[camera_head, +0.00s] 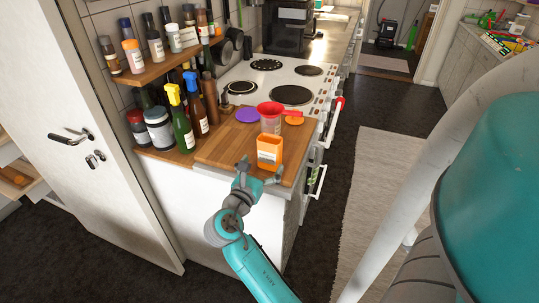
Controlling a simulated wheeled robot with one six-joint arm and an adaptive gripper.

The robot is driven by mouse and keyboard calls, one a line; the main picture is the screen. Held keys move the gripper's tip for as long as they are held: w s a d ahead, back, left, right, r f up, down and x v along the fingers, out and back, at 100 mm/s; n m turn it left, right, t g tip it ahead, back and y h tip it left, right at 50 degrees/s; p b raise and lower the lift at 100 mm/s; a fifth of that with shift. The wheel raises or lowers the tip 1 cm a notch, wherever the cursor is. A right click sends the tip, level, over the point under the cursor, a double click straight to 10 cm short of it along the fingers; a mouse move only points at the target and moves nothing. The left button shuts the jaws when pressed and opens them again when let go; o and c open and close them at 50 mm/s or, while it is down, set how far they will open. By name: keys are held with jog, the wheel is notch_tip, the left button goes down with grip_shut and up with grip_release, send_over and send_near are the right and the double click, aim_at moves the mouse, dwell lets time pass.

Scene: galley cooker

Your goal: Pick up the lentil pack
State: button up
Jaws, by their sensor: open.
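An orange pack with a pale label, which I take to be the lentil pack (269,151), stands upright on the wooden counter near its front edge. My gripper (261,171) is open, just on the near side of the pack and low by its base. One finger is at the pack's left and the other at its lower right. I cannot tell whether either finger touches it. My arm reaches in from below.
Right behind the pack stands a clear container (270,125) with a red funnel-like piece (270,108) on top. A purple disc (247,115) and an orange disc (294,120) lie nearby. Bottles (182,128) crowd the left; the cooker (265,81) is behind.

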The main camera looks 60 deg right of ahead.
aim_at(267, 155)
jog(key=shift+w+d+r, duration=0.1)
jog(key=shift+w+d, duration=0.1)
jog(key=shift+d, duration=1.35)
jog(key=shift+w+d+r, duration=0.1)
jog(key=shift+w+d, duration=0.05)
jog(key=shift+d, duration=1.4)
jog(key=c, duration=1.2)
